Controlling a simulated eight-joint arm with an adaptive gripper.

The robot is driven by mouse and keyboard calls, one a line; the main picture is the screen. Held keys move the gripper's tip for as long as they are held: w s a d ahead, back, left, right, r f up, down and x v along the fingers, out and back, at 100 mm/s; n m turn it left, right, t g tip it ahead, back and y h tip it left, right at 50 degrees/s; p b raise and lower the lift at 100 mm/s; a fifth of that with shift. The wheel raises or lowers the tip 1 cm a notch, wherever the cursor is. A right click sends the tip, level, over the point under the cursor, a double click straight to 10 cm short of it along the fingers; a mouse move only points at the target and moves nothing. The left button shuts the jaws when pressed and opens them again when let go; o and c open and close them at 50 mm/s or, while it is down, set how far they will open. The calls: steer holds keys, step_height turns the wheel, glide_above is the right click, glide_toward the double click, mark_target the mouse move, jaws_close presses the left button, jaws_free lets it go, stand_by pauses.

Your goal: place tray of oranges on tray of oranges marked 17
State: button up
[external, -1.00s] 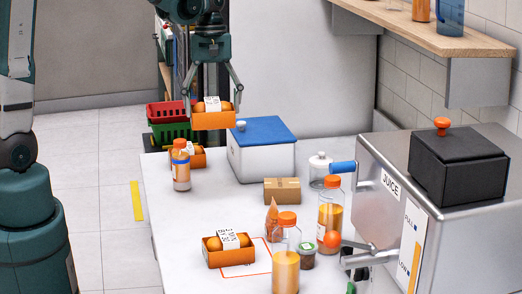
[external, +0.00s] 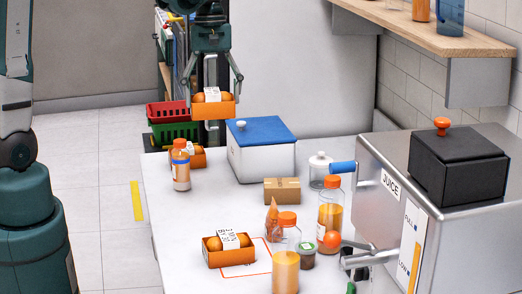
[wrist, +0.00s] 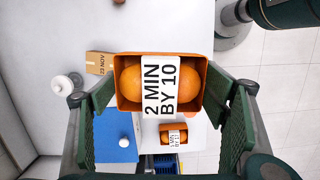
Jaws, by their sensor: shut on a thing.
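My gripper (external: 212,92) is shut on an orange tray of oranges (external: 213,108), gripping it from both sides in the air above the back of the table. In the wrist view the held tray (wrist: 124,101) carries a white label reading "2 MIN BY 10". A second tray of oranges (external: 199,160) sits on the table below, partly hidden behind a juice bottle; in the wrist view its label (wrist: 174,137) starts "1 MIN BY 1", with the end unclear. A third tray of oranges (external: 232,258) stands at the table's front, its label too small to read.
A white box with a blue lid (external: 262,132) stands right of the second tray, and a juice bottle (external: 181,167) stands just before it. A small carton (external: 282,190), several bottles and the steel juicer (external: 385,215) fill the right. The table's left-middle (external: 185,215) is clear.

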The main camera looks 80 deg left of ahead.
steer(key=shift+a, duration=0.1)
steer(key=s+a+f+p, duration=0.1)
steer(key=a+f+p, duration=0.1)
steer(key=a, duration=0.8)
steer(key=s+a+f+p, duration=0.1)
steer(key=a+f, duration=0.4)
steer(key=a, duration=0.6)
steer(key=s+a+f+n+p, duration=0.1)
steer(key=s+a+f+p, duration=0.1)
steer(key=a, duration=0.9)
steer(key=shift+f+p, duration=0.45)
steer(key=shift+f, duration=0.45)
steer(key=shift+d+f, duration=0.1)
steer(key=shift+f, duration=3)
steer(key=shift+f, duration=1.9)
steer(key=shift+f, duration=0.2)
